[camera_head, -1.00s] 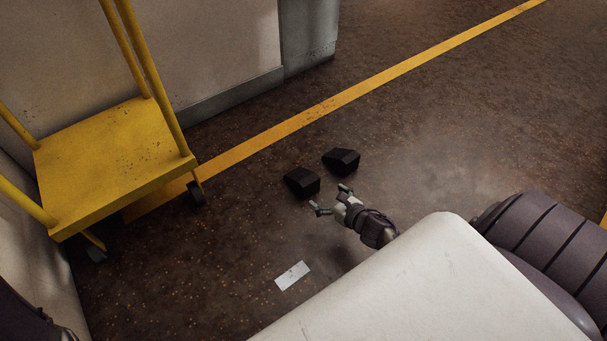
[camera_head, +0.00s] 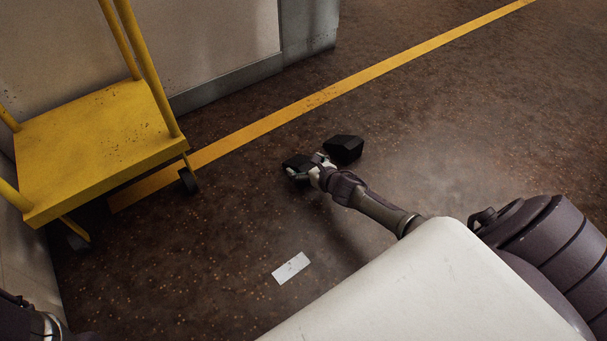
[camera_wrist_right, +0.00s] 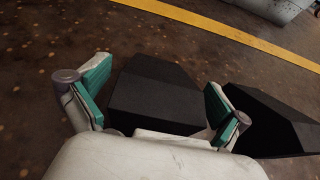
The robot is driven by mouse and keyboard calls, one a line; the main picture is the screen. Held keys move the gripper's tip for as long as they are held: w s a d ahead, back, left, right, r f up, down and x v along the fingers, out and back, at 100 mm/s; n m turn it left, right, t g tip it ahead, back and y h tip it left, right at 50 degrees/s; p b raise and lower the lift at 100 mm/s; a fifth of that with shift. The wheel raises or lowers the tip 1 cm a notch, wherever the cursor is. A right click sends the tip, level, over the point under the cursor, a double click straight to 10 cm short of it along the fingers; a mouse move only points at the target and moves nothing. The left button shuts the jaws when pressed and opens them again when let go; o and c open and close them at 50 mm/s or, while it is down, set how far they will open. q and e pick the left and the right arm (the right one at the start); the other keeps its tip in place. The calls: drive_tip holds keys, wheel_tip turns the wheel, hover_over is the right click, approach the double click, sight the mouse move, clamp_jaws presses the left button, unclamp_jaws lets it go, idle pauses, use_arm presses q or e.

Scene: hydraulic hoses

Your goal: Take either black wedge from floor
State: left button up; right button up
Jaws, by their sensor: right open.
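Two black wedges lie side by side on the brown floor. The left wedge (camera_head: 295,164) is partly hidden by my right gripper (camera_head: 308,168) in the head view. In the right wrist view this wedge (camera_wrist_right: 155,92) sits between the two open teal-padded fingers of my right gripper (camera_wrist_right: 155,95), with a gap at the left finger. The right wedge (camera_head: 344,149) lies just beyond the right finger, and it also shows in the right wrist view (camera_wrist_right: 265,122). Whether a finger touches either wedge is unclear. Part of my left arm shows at the lower left corner; its gripper is not visible.
A yellow cart (camera_head: 95,140) with posts and wheels stands at the left. A yellow line (camera_head: 330,95) crosses the floor behind the wedges. A white label (camera_head: 291,268) lies on the floor nearer me. Open floor extends to the right.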

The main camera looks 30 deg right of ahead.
drive_tip(key=shift+w+f, duration=0.15)
drive_tip(key=shift+w, duration=0.2)
drive_tip(key=shift+c, duration=0.3)
drive_tip(key=c, duration=1.1)
drive_tip(key=shift+c, duration=1)
drive_tip(key=shift+r, duration=0.2)
